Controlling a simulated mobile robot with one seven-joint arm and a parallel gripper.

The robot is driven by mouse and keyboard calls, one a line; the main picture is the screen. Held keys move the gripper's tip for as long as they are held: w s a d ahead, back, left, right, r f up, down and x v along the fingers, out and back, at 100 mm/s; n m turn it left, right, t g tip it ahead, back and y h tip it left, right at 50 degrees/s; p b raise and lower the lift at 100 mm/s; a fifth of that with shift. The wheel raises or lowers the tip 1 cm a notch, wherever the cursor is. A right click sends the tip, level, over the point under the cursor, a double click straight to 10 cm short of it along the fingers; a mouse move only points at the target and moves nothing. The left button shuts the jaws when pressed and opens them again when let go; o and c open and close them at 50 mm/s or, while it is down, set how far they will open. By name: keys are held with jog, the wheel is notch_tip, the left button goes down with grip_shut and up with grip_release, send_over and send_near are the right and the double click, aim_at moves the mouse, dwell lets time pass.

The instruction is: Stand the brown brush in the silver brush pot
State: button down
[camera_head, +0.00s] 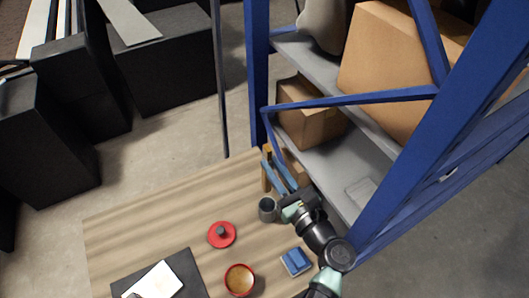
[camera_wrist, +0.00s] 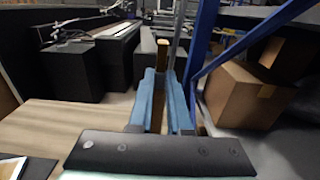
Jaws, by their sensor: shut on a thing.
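My gripper (camera_head: 272,168) is over the far right part of the table, with its blue fingers shut on the brown brush (camera_head: 267,181). The brush looks roughly upright, with parts showing above and below the fingers. In the wrist view the brush (camera_wrist: 156,106) shows between the two fingertips (camera_wrist: 163,78). The silver brush pot (camera_head: 267,213), a dark grey cup, stands on the table just nearer than the brush, close to my wrist. The brush is outside the pot's opening in the head view. I cannot tell how high its lower end is above the table.
The wooden table (camera_head: 150,220) holds a red lidded-looking dish (camera_head: 221,235), a red bowl (camera_head: 239,280), a blue block-like thing (camera_head: 296,261) and a dark mat (camera_head: 185,268) with white paper. A blue-framed shelf (camera_head: 258,75) with cardboard boxes stands close at the right. The table's left part is clear.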

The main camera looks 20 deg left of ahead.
jog(key=b, duration=0.6)
send_over(269, 190)
jog(key=v, duration=0.2)
notch_tip(269, 190, down, 6)
jog(key=shift+f+b, duration=2.4)
jog(key=shift+f, duration=0.6)
jog(key=c, duration=0.8)
grip_release()
jog(key=b+v, duration=0.2)
jog(key=v, duration=1.1)
